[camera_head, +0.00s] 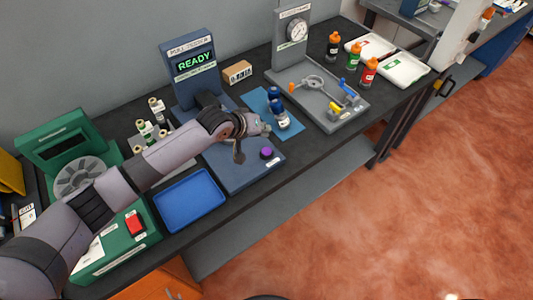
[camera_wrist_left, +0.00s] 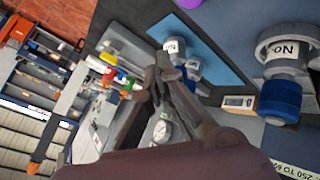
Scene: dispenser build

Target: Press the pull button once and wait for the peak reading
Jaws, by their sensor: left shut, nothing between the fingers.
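The blue-grey pull tester (camera_head: 190,65) stands at the back of the bench, its screen showing "READY" in green. Its flat base (camera_head: 235,175) reaches toward the front edge and carries a round purple button (camera_head: 267,153). A purple edge, likely the button (camera_wrist_left: 188,3), shows at the top of the left wrist view. My left gripper (camera_head: 262,127) is shut and empty, above the base and behind the button, apart from it. Its closed fingers (camera_wrist_left: 165,68) also show in the wrist view. My forearm hides part of the tester. My right gripper is not in view.
Blue-and-white bottles (camera_head: 282,120) stand on a blue mat (camera_head: 256,98) close beside my gripper. A grey tray (camera_head: 325,118) with parts and a dial gauge (camera_head: 296,30) lies to the right. An empty blue tray (camera_head: 190,200) is at the front left.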

